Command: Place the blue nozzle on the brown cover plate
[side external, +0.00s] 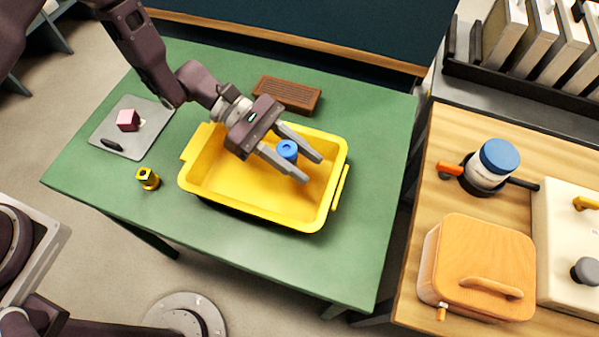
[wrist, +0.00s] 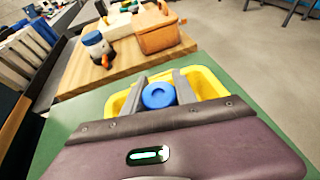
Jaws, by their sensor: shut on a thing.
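The blue nozzle (side external: 287,150) is a short round piece with a hole in its top. It sits between the two fingers of my gripper (side external: 312,170), which is shut on it, over the yellow bin (side external: 208,140). How high it is above the bin floor is hard to tell. In the wrist view the blue nozzle (wrist: 158,95) shows between the fingers, with the yellow bin (wrist: 208,82) behind it. The brown cover plate (side external: 287,94) is a slatted block lying on the green table behind the bin, with nothing on it.
A grey tray (side external: 128,144) at the table's left holds a pink block (side external: 128,121) and a dark piece. A yellow and black fitting (side external: 147,178) stands left of the bin. A wooden table at right carries a blue-lidded jar (side external: 498,160) and an orange box (side external: 480,260).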

